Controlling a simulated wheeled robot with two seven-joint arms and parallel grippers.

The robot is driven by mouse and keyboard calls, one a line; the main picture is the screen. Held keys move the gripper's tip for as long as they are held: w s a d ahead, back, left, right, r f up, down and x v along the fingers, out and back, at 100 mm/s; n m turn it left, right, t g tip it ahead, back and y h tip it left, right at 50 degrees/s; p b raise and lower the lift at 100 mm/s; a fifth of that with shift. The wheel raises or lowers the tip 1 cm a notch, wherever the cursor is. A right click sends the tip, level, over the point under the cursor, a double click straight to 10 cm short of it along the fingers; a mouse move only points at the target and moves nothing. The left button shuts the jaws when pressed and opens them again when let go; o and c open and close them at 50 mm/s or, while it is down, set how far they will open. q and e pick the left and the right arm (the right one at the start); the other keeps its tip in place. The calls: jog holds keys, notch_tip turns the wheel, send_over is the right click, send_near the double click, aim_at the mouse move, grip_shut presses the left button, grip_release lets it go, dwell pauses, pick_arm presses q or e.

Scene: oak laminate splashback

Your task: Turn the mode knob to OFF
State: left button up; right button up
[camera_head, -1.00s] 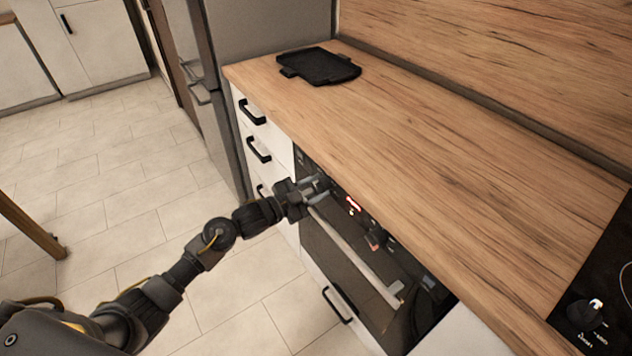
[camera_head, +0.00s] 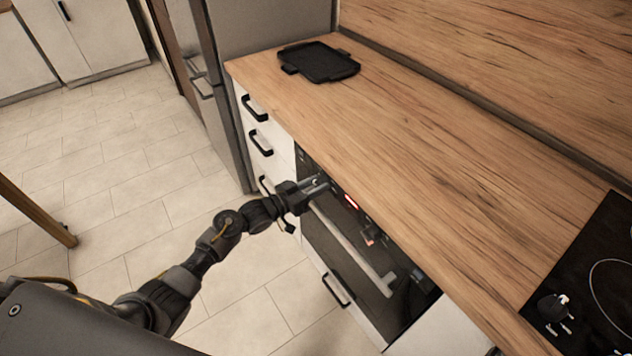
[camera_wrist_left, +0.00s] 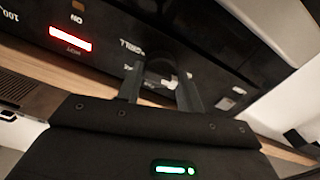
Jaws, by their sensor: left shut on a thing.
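My left gripper (camera_head: 318,184) reaches the oven's control panel from the left, just below the counter edge. In the left wrist view its two fingers (camera_wrist_left: 160,88) are shut on the mode knob (camera_wrist_left: 165,78), a small knob on the black panel. Only part of the knob shows between the fingers. Which mark it points to cannot be read. The lettering around it is upside down and partly covered. A lit red display (camera_wrist_left: 70,39) is to the left of the knob in the wrist view and also shows in the head view (camera_head: 351,202). My right gripper is not in view.
The oven's bar handle (camera_head: 345,245) runs below the panel, close under my left gripper. White drawers with black handles (camera_head: 259,142) are to the left. The wooden counter (camera_head: 430,160) holds a black tray (camera_head: 319,62) and a black hob (camera_head: 590,270).

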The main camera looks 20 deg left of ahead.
pick_arm(q)
jog(key=shift+s+d+f+n+p, duration=0.1)
jog(key=shift+n+p, duration=0.2)
jog(key=shift+n, duration=0.3)
jog(key=o, duration=1)
jog(key=b+v, duration=0.1)
jog(key=v, duration=1)
